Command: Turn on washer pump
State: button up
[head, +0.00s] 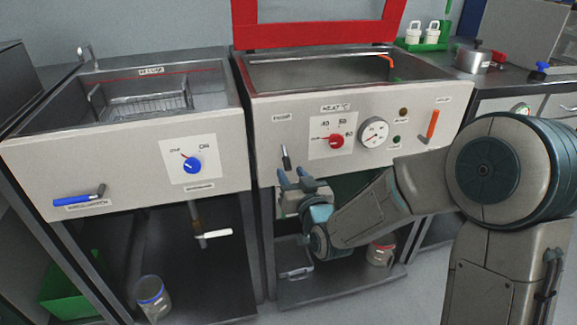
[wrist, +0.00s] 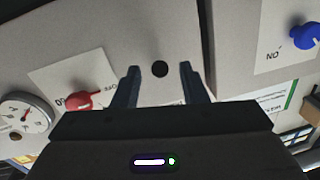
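A small dark toggle lever (head: 286,158) stands on the light front panel of the middle basin (head: 262,139), under a small label that looks like PUMP. In the wrist view, a round black end (wrist: 159,69), apparently the same lever seen end-on, shows between my fingertips. My gripper (head: 298,174) is in front of the panel, just below and right of the lever in the head view. Its fingers are apart, with a gap on each side of the black end. I cannot tell how deep the lever sits between them.
The panel also carries a red knob (head: 336,141), a round gauge (head: 373,132) and an orange lever (head: 432,125). A blue knob (head: 192,165) and blue-handled valve (head: 75,201) are on the left basin. Jars (head: 153,297) stand on the shelves below.

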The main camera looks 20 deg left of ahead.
aim_at(291, 171)
jog(key=shift+x, duration=1.55)
grip_shut()
jog(key=shift+d+r+p, duration=0.1)
jog(key=shift+p, duration=0.25)
